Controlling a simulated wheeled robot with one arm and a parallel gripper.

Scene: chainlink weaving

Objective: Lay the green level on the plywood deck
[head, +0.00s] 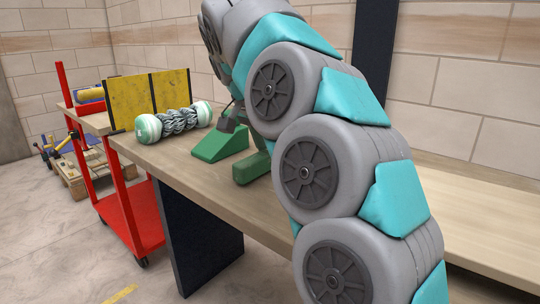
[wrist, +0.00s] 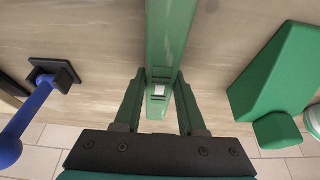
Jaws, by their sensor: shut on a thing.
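The green level (wrist: 168,35) is a long green bar with a small pale vial window. In the wrist view it runs from the top edge down between the fingers. My gripper (wrist: 160,78) is shut on the level near that window. A dark green block-like end (head: 250,168) shows beside the arm over the bench and may be the level. I cannot tell whether the level touches the bench. A plywood-coloured top (head: 95,122) on the red cart may be the plywood deck.
A green wedge (head: 220,141) stands on the wooden bench (head: 265,210), near a white-and-green-ended roll of grey wire (head: 172,122). Yellow panels (head: 153,94) stand behind the roll. A blue-handled tool (wrist: 35,100) is left in the wrist view. The red cart (head: 130,215) stands beyond the bench.

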